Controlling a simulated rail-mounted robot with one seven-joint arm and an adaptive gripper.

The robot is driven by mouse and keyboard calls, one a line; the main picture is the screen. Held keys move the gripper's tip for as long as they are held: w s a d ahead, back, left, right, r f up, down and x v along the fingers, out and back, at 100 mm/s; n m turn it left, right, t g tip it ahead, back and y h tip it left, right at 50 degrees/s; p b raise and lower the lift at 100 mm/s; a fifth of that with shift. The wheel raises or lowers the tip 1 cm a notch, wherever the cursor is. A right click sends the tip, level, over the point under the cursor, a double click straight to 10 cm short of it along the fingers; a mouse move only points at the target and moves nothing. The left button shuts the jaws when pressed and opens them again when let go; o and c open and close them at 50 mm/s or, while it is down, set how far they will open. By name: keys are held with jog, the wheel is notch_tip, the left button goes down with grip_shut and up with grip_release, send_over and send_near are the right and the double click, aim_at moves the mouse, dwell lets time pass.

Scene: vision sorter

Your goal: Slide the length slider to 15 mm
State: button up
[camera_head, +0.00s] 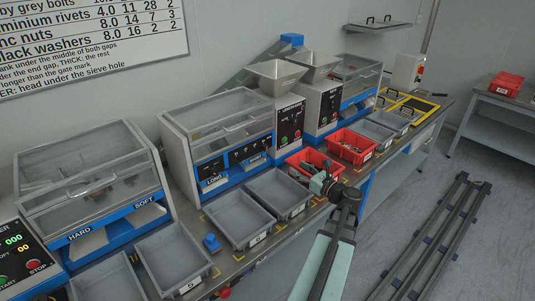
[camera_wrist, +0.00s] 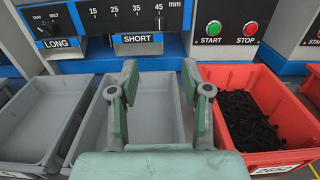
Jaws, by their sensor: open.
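The length scale (camera_wrist: 125,14), marked 15, 25, 35 and 45 mm, runs along the blue-edged sorter panel at the top of the wrist view. The same panel shows small in the head view (camera_head: 243,157). My gripper (camera_wrist: 160,72) is open and empty, with its fingers apart over a grey bin, in front of and below the panel. In the head view my gripper (camera_head: 325,182) is above the bins' edge, right of the panel.
Grey bins (camera_wrist: 30,150) stand below the LONG and SHORT labels. A red bin (camera_wrist: 238,79) with dark small parts stands to the right. START (camera_wrist: 212,28) and STOP (camera_wrist: 250,28) buttons are on the neighbouring panel.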

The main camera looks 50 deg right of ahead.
aim_at(267, 147)
jog(key=p+x, duration=0.2)
jog(key=x, duration=1.5)
jog(key=shift+w+p, duration=0.25)
jog(key=shift+p, duration=0.05)
grip_shut()
